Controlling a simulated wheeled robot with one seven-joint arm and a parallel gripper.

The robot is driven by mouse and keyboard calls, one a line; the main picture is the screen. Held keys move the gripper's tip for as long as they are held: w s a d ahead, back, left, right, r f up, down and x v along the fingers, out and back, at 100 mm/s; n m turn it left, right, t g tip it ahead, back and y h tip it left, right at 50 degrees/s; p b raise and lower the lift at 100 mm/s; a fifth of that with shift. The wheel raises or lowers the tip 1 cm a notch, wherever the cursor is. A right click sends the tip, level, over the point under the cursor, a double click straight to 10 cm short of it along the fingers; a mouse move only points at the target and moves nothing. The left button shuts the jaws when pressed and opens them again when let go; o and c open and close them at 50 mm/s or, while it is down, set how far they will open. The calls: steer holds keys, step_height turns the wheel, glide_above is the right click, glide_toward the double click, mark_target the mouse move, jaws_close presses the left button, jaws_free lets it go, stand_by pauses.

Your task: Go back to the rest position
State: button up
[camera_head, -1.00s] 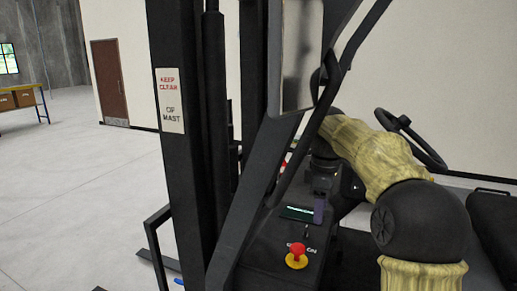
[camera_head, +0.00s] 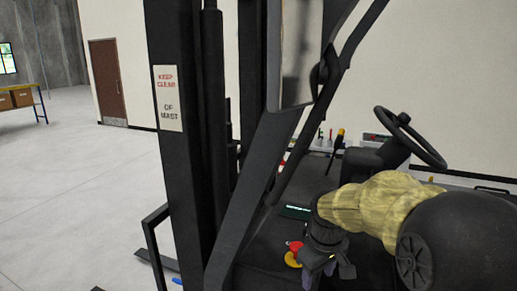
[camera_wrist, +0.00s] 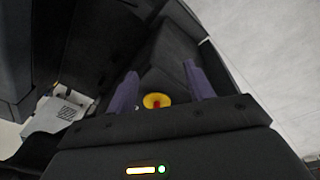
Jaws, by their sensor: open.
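My gripper shows in the wrist view (camera_wrist: 160,90) with its two purple fingers spread apart and nothing between them. A red button on a yellow base (camera_wrist: 157,101) lies beyond the fingers, seen through the gap. In the head view my gripper (camera_head: 318,278) is low, beside the red and yellow button (camera_head: 293,254), which it partly covers. My arm in its tan sleeve reaches in from the right. Whether the gripper touches the button cannot be told.
The forklift's dark mast (camera_head: 180,190) and slanted frame bar (camera_head: 250,180) stand close on the left. A steering wheel (camera_head: 410,138) and levers (camera_head: 338,140) are behind the arm. Open floor (camera_head: 80,190) lies at the far left.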

steer(key=s+d+f+m+t, duration=0.1)
steer(key=s+f+m, duration=0.5)
steer(key=s+f, duration=0.3)
steer(key=s, duration=0.3)
steer(key=shift+s, duration=0.3)
stand_by(0.3)
